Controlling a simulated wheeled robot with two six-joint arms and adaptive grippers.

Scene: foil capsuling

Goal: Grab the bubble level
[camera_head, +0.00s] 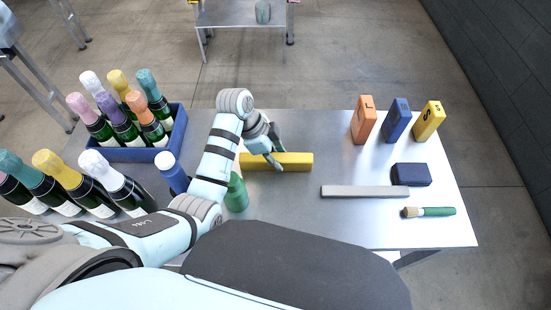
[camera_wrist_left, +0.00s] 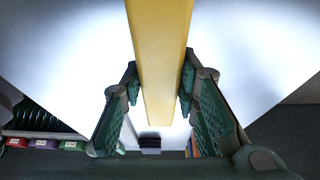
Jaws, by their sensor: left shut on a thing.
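The bubble level (camera_head: 294,162) is a long yellow bar on the metal table, running left to right in the head view. My left gripper (camera_head: 274,156) reaches down to it from above, near its middle. In the left wrist view the yellow bar (camera_wrist_left: 160,50) runs between the two green-padded fingers of my left gripper (camera_wrist_left: 158,85), which is shut on it. The bar seems to rest on the table or very close to it; I cannot tell which. The gripper hides part of it in the head view. My right gripper is not in view.
A blue crate (camera_head: 141,155) of foil-topped bottles stands at left, with more bottles in front. A green object (camera_head: 236,192) and a blue one (camera_head: 172,173) stand by my arm. A grey bar (camera_head: 365,191), navy box (camera_head: 411,174), brush (camera_head: 428,211) and upright blocks (camera_head: 396,120) are at right.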

